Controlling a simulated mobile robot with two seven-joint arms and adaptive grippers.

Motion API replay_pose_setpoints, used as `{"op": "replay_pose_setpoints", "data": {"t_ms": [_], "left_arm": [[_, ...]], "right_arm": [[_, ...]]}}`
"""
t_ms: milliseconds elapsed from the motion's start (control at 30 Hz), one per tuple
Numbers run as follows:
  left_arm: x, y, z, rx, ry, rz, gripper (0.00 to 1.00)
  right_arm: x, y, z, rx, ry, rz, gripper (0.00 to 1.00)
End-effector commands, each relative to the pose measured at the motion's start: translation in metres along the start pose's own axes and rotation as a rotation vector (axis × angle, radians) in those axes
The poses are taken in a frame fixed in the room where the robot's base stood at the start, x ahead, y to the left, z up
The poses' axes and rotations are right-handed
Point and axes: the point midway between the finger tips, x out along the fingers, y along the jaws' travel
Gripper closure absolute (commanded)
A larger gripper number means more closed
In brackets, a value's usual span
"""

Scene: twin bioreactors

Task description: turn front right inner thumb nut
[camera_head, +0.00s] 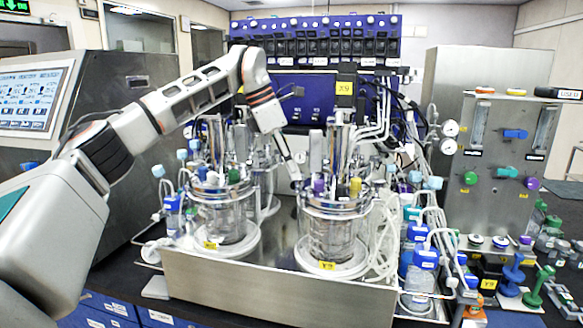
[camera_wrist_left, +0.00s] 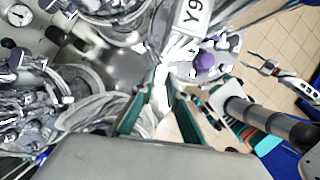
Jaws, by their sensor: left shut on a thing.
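The front right glass vessel (camera_head: 332,232) has a metal head plate and a yellow tag. My left gripper (camera_head: 297,181) points down at the left edge of that head plate, on the side facing the left vessel (camera_head: 222,218). In the left wrist view its two teal-edged fingers (camera_wrist_left: 160,92) come together at a small pale part by the plate's rim. It is shut on what appears to be the thumb nut there, which the fingertips mostly hide. A purple cap (camera_wrist_left: 205,61) stands on the plate beside the fingers. A pronged shape at the right may be my right gripper; its state is unclear.
Both vessels stand in a steel tray (camera_head: 270,287) on a dark bench. Tubes (camera_head: 380,240) crowd the right vessel's right side. A yellow cap (camera_head: 355,186) and upright probes rise from its plate. A steel gas panel (camera_head: 500,150) stands at the right.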

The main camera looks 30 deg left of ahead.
Motion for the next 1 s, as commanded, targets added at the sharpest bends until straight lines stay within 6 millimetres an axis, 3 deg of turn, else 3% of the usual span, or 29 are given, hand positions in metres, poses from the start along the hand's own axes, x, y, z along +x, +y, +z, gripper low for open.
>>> {"op": "replay_pose_setpoints", "data": {"t_ms": [700,733,1000], "left_arm": [[0.0007,0.0012,-0.0004,0.069,0.002,-0.029,1.0],[0.0007,0.0012,-0.0004,0.069,0.002,-0.029,0.81],[0.0005,0.0011,-0.0002,0.069,0.001,-0.029,0.79]], "right_arm": [[-0.0006,0.0037,0.0017,-0.014,-0.002,0.0,0.49],[-0.0006,0.0037,0.0016,-0.014,-0.001,0.0,0.49],[-0.0003,0.0018,0.0008,-0.008,-0.001,-0.001,0.49]]}}
